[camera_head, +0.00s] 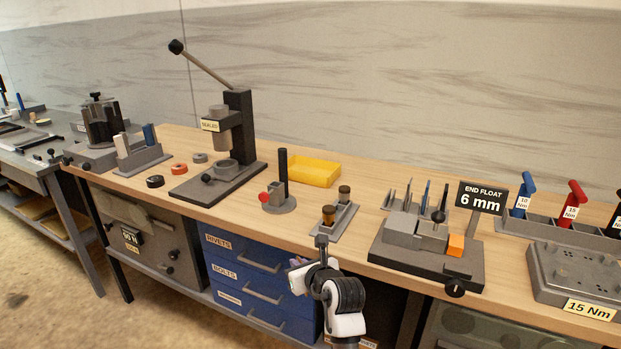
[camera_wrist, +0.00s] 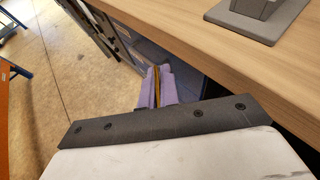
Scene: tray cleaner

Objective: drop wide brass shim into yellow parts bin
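My gripper (camera_wrist: 157,86) has pale purple fingers and is shut on a thin brass-coloured strip, the wide brass shim (camera_wrist: 156,90), seen edge-on between them. Its width cannot be judged from here. In the head view my gripper (camera_head: 297,264) is in front of the bench's front edge, beside the blue drawers, below the bench top. The yellow parts bin (camera_head: 318,173) sits at the back of the bench top, open at the top, up and behind my gripper. The bin is outside the wrist view.
Between my gripper and the bin stand a round-based post stand (camera_head: 280,201) and a grey block with two capped cylinders (camera_head: 336,217). A lever press (camera_head: 222,183) is left; an end-float fixture (camera_head: 425,255) is right. The wooden bench edge (camera_wrist: 215,55) is close.

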